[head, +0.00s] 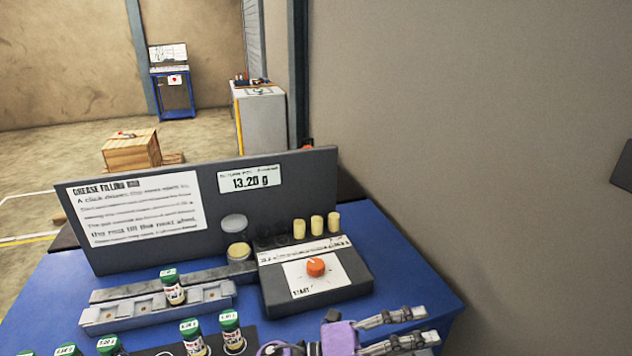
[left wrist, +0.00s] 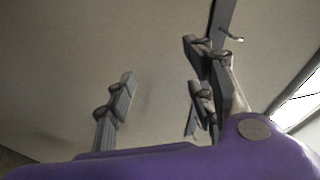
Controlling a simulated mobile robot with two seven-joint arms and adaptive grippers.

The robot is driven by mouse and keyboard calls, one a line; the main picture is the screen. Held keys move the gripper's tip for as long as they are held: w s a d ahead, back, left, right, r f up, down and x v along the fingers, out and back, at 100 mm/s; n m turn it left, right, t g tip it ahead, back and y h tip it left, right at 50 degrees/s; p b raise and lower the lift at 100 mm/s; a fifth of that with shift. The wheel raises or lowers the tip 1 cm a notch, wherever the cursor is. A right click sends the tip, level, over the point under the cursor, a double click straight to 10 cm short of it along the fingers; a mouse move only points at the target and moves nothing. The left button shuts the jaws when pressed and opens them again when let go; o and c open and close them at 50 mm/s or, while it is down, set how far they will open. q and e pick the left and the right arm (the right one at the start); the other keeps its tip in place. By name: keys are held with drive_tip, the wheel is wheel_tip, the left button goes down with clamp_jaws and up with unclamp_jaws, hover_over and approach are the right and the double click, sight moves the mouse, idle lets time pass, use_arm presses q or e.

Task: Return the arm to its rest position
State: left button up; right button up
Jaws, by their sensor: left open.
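My left gripper (head: 430,325) shows at the bottom right of the head view, low over the front right part of the blue table (head: 395,255). Its purple body lies to the left and its two grey fingers point right. The fingers are apart with nothing between them. In the left wrist view my left gripper (left wrist: 163,62) is also open and empty, with a plain wall behind it. The rest of the left arm is below the head view. My right gripper is not in view.
A dark dial unit (head: 318,283) with an orange knob (head: 316,267) stands left of and behind the gripper. Several green-capped jars (head: 231,330) stand at the front left. A grey sign panel (head: 205,200) runs along the back. A wall (head: 480,130) rises at the right.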

use_arm(q)
drive_tip(key=w+a+f+n+t+y+p, duration=0.1)
drive_tip(key=a+f+n+t+y, duration=0.55)
drive_tip(key=a+n, duration=0.45)
drive_tip(key=a+f+n+t+y, duration=0.6)
drive_tip(key=a+f+n+t, duration=0.15)
drive_tip(key=a+n, duration=0.35)
drive_tip(key=s+a+f+n+g+y, duration=0.3)
drive_tip(key=s+a+f+n, duration=0.2)
drive_tip(key=s, duration=0.6)
drive_tip(key=s+a+f+n+g+y, duration=0.3)
drive_tip(key=s+a+f+n, duration=0.3)
drive_tip(key=s+a+f, duration=0.3)
wheel_tip(320, 180, down, 3)
drive_tip(key=s+y, duration=0.1)
drive_tip(key=s, duration=0.1)
drive_tip(key=shift+s+a+r+g+p, duration=0.2)
drive_tip(key=shift+s+g+p, duration=0.1)
drive_tip(key=shift+g+p, duration=0.1)
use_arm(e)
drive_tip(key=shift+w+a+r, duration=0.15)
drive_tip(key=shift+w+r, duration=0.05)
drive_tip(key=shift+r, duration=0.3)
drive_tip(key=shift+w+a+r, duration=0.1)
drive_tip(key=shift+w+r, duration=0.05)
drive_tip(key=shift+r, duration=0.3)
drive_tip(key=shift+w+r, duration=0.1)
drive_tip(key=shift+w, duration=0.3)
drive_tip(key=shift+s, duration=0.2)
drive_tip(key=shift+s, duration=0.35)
